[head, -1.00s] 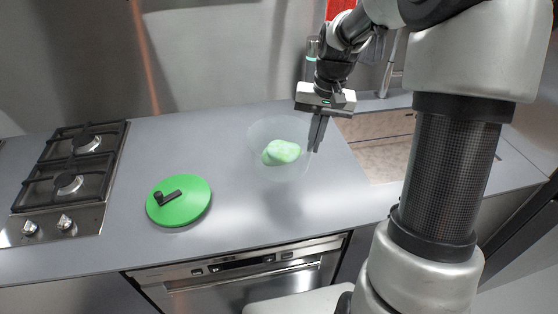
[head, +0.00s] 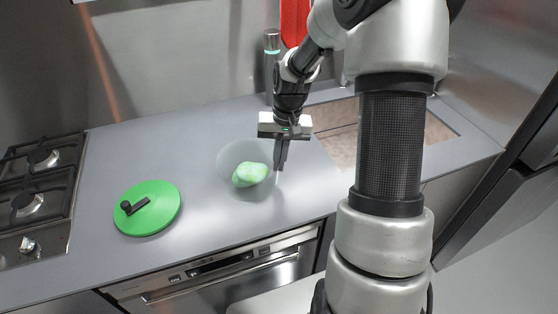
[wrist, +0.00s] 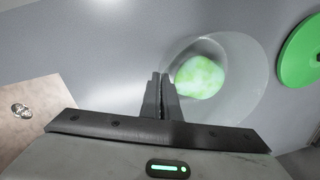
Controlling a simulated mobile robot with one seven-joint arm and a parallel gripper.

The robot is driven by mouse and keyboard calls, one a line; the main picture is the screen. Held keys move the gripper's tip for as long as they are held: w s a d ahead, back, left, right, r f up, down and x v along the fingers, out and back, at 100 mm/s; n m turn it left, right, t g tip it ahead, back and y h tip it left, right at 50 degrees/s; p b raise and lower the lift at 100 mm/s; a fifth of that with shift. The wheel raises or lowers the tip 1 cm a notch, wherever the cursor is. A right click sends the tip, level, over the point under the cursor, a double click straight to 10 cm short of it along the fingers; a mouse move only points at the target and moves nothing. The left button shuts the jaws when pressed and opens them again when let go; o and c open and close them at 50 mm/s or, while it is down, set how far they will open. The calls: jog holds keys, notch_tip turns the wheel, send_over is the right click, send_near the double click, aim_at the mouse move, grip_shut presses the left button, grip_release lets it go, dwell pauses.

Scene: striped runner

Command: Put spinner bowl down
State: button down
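The clear spinner bowl (head: 228,181) is at the middle of the counter with a pale green lump (head: 250,174) inside. It also shows in the wrist view (wrist: 235,112). My gripper (head: 280,166) points down at the bowl's right side. In the wrist view its fingers (wrist: 161,85) are close together at the bowl's rim, shut on it. The bowl looks upright and low over the counter; I cannot tell whether its base touches. The fingers hide part of the rim.
A green lid (head: 160,215) with a black crank lies left of the bowl. A gas hob (head: 40,185) is farther left. A sink (head: 345,135) is to the right, behind my arm. Bare grey counter (head: 185,150) surrounds the bowl.

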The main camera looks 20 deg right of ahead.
jog(key=shift+f, duration=0.2)
jog(key=c, duration=2)
grip_release()
jog(key=shift+r, duration=0.15)
jog(key=r, duration=0.4)
jog(key=d+r, duration=0.1)
jog(key=r, duration=0.7)
jog(key=shift+s+d+p, duration=0.15)
jog(key=shift+s+p, duration=0.1)
jog(key=shift+p, duration=0.15)
